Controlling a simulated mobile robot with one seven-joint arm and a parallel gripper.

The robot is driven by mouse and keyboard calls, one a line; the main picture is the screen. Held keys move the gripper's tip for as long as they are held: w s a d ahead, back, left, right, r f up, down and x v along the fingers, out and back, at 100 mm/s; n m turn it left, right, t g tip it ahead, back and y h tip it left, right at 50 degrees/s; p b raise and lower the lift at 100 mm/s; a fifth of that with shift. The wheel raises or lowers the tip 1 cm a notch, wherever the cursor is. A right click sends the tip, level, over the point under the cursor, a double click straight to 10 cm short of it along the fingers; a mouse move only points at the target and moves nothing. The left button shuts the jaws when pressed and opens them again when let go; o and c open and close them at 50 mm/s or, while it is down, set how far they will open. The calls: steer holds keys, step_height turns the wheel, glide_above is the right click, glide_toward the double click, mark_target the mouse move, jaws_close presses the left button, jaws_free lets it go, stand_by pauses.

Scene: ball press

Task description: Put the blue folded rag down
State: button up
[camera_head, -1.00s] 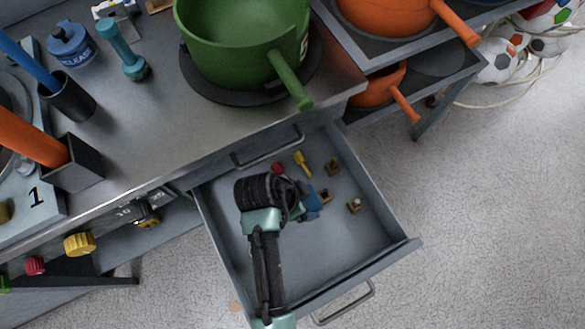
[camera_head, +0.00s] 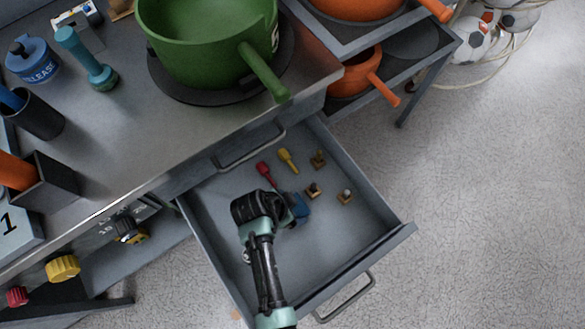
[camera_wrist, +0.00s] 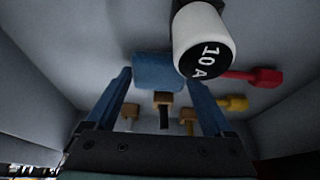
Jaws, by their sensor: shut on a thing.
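The blue folded rag (camera_wrist: 158,72) shows in the wrist view between the tips of my gripper's (camera_wrist: 160,88) two blue fingers, which are shut on it. In the head view, a blue patch (camera_head: 297,207) shows at the end of my gripper, over the open grey drawer (camera_head: 345,262). I cannot tell whether the rag touches the drawer floor.
A white cylinder marked "10 A" (camera_wrist: 198,45) is close to the rag in the wrist view. Red (camera_head: 264,169) and yellow (camera_head: 287,160) handled tools and several small wooden-based pieces (camera_head: 345,197) lie in the drawer. The drawer's front right floor is clear.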

steer(key=shift+f, duration=0.2)
steer(key=o, duration=0.9)
steer(key=shift+r, duration=0.1)
steer(key=shift+r, duration=0.25)
steer(key=shift+p+v, duration=1.3)
steer(key=shift+v, duration=4.6)
